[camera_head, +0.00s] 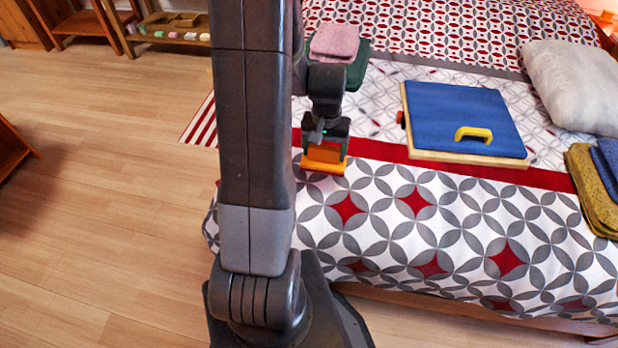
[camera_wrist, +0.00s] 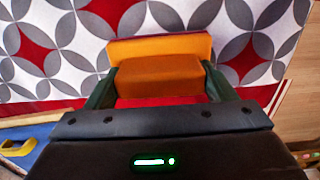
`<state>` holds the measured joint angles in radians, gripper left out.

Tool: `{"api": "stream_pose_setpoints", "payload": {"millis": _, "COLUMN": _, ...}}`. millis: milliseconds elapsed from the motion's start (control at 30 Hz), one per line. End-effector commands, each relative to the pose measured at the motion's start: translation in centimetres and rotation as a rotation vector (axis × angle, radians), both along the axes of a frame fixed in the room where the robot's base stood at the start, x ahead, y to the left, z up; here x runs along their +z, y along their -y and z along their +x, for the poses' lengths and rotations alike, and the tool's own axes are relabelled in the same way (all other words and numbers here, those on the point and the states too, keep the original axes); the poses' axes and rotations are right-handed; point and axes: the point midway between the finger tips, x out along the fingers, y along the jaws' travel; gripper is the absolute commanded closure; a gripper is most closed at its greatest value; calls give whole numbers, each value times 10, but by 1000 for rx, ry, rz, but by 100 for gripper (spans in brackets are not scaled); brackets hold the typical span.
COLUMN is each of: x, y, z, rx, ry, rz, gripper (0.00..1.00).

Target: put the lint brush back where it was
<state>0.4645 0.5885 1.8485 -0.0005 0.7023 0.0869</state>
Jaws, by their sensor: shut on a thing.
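The lint brush appears to be the orange piece (camera_head: 323,168) with a wide flat base and a blockier grip. My gripper (camera_head: 325,152) is shut on its grip, over the near left part of the bed. In the wrist view the brush (camera_wrist: 160,45) sits between the dark green fingers of my gripper (camera_wrist: 160,75), its wide base beyond them. The bed cover (camera_head: 440,220) is just below or under the brush; I cannot tell whether they touch.
A blue-topped wooden board (camera_head: 455,110) with a yellow handle (camera_head: 474,134) lies right of my gripper. Folded pink and green cloths (camera_head: 335,42) lie behind it. Mustard and blue cloths (camera_head: 592,190) and a grey pillow (camera_head: 575,85) are at right. The front of the bed is clear.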

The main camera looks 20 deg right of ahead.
Motion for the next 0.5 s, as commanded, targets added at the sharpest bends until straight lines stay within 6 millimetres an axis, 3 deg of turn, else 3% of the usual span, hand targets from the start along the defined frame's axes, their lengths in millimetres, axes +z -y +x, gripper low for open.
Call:
{"api": "stream_pose_setpoints", "payload": {"millis": 200, "x": -42, "y": 0, "z": -1, "rx": 0, "ry": -6, "rz": 2, "gripper": 48}}
{"api": "stream_pose_setpoints", "payload": {"millis": 500, "x": -66, "y": 0, "z": -1, "rx": 0, "ry": -3, "rz": 2, "gripper": 48}}
